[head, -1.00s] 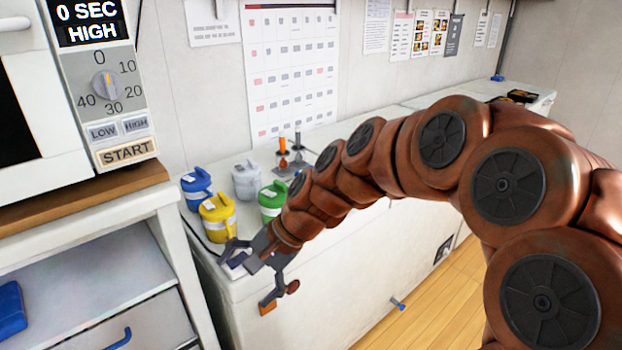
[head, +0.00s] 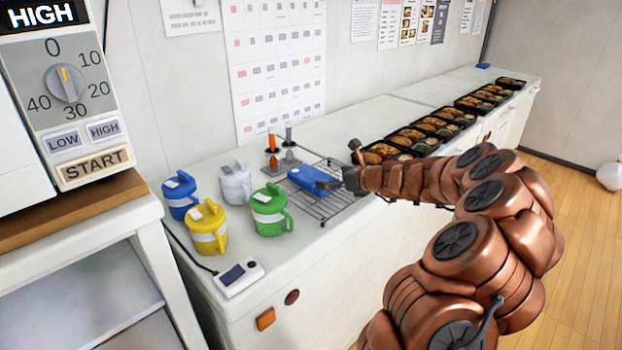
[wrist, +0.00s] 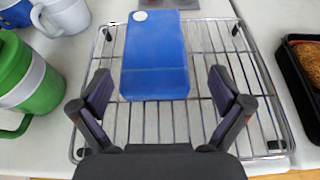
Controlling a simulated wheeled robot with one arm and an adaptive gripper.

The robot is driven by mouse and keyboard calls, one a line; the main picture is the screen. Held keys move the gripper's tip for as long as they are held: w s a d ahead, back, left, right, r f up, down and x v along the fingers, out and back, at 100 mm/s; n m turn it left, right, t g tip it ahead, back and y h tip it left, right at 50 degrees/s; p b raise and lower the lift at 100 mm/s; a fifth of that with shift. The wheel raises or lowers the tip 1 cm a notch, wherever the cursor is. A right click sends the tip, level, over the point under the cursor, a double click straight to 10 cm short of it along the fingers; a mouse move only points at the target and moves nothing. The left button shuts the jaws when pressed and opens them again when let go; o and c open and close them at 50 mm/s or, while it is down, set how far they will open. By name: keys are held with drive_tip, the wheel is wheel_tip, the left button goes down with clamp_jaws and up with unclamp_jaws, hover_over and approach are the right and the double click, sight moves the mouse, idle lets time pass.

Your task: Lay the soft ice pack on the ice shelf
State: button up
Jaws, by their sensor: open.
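A blue ice pack (head: 313,181) lies on a wire rack (head: 338,206) on the white counter. In the wrist view the ice pack (wrist: 155,60) is a flat blue block with a white round spot at its far left corner. My gripper (wrist: 161,88) is open, one finger on each side of the pack's near part, with gaps on both sides. Whether the fingertips are down at its height I cannot tell. In the head view my gripper (head: 346,180) is at the pack's right end. Shelves in a white unit (head: 110,265) show at lower left; I cannot tell which is the ice shelf.
Blue (head: 180,197), yellow (head: 207,230), white (head: 236,184) and green (head: 268,212) jugs stand left of the rack. A small display device (head: 240,276) lies at the front edge. Several bento trays (head: 432,128) line the counter to the right. A microwave (head: 60,95) stands above the shelves.

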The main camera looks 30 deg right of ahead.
sight(316, 177)
drive_tip(key=shift+a+x, duration=0.15)
drive_tip(key=shift+x, duration=0.75)
drive_tip(key=shift+a+x, duration=0.2)
drive_tip(key=shift+x, duration=0.65)
drive_tip(key=shift+p+x, duration=0.45)
drive_tip(key=shift+x, duration=1.5)
drive_tip(key=shift+a, duration=0.1)
drive_tip(key=c, duration=1.3)
